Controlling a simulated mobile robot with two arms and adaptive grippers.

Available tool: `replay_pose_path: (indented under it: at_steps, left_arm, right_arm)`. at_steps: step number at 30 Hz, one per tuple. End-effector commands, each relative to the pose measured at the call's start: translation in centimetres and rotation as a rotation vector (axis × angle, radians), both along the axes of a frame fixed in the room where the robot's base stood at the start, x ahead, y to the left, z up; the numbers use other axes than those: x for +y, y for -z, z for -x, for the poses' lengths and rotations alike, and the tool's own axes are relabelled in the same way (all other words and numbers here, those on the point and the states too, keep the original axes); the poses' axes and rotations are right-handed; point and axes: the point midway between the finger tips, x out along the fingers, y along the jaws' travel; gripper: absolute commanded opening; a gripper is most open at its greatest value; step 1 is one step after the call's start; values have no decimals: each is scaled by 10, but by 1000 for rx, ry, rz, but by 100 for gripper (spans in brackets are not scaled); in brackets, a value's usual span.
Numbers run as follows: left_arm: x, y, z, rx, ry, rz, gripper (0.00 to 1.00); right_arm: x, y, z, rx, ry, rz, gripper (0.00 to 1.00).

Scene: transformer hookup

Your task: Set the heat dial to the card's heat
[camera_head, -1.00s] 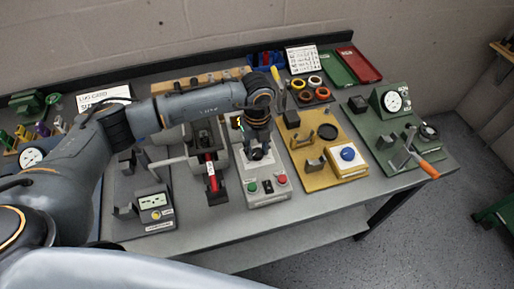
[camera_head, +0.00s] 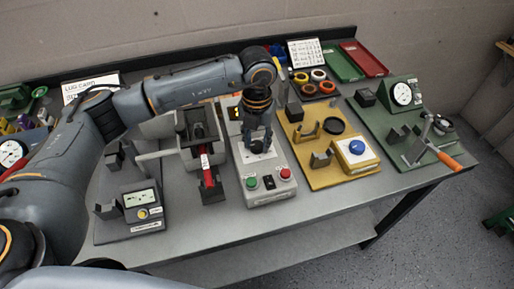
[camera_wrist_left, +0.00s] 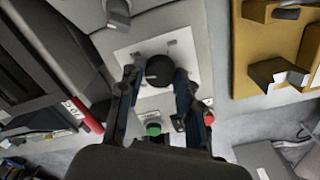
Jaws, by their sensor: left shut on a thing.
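The heat dial is a small round black knob on a white plate of a grey control box; it shows in the left wrist view (camera_wrist_left: 159,70). My left gripper (camera_head: 260,147) points down over this plate, with one finger on each side of the dial, shut on it. In the head view the fingers mostly hide the dial. My right gripper is not in view.
A crimping station with a red handle (camera_head: 207,180) stands close left of the box. A yellow board (camera_head: 318,176) with a blue button is close right. A green board with a gauge (camera_head: 403,93) and an orange-handled tool (camera_head: 446,159) lies farther right. A meter (camera_head: 142,203) is front left.

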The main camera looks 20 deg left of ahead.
Motion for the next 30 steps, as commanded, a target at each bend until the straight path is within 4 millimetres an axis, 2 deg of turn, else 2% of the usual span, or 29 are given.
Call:
replay_pose_path:
  at_steps: [1, 3, 15, 24, 30]
  left_arm:
    - [0, 6, -1, -3, 44, 0, 3]
    - [0, 6, -1, -2, 110, 0, 3]
    - [0, 5, 0, -1, 451, 0, 3]
    - [0, 3, 0, 0, 604, 0, 3]
    - [0, 1, 0, 1, 646, 0, 3]
  right_arm:
    - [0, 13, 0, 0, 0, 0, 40]
    - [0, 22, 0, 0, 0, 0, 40]
    - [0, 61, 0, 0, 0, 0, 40]
    - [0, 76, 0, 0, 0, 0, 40]
    - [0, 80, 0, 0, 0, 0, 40]
